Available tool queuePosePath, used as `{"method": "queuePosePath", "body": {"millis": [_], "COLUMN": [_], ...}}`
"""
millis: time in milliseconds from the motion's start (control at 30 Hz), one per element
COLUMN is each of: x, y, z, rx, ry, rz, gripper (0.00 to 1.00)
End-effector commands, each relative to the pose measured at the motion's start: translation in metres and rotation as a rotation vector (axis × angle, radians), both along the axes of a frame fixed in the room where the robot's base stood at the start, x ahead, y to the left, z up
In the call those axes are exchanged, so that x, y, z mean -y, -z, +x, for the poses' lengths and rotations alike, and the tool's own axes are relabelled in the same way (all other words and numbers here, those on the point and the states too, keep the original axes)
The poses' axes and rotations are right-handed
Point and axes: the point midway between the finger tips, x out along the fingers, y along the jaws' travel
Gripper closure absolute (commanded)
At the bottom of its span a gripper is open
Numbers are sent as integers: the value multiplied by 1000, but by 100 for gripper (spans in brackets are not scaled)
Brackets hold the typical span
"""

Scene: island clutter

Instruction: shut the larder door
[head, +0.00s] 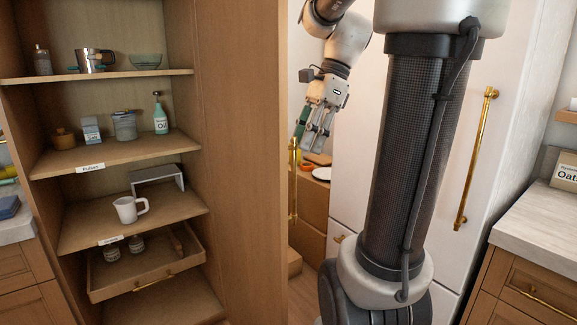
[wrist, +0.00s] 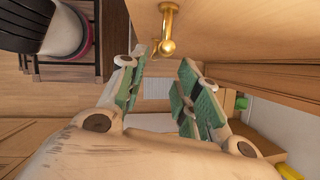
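The larder (head: 120,155) stands open at the left of the head view, with its shelves showing. Its wooden door (head: 240,150) is swung out towards me on the right side. A brass bar handle (head: 293,190) is on the door's outer face, seen past the door's edge. My gripper (head: 314,135) points down on the outer side of the door, near the top of the handle. In the wrist view, my gripper (wrist: 160,78) is open with green pads and nothing between them. The handle's end (wrist: 168,46) shows just ahead of the fingertips, apart from them.
The larder shelves hold a white mug (head: 130,209), a steel pot (head: 95,60), a green bottle (head: 160,114) and tubs. A low drawer (head: 150,282) with jars is inside. A white cabinet with a long brass handle (head: 476,160) stands behind my arm. A counter (head: 545,222) is at right.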

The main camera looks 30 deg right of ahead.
Motion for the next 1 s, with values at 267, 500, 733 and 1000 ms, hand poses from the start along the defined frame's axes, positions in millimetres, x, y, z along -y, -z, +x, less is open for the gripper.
{"method": "queuePosePath", "body": {"millis": [267,500,733,1000], "x": [-15,-27,-29,-29], "y": [36,65,71,71], "z": [2,5,6,6], "rx": [-4,-1,-1,0], "ry": [-3,-2,0,0], "rz": [2,0,0,0], "gripper": [67,67,67,95]}}
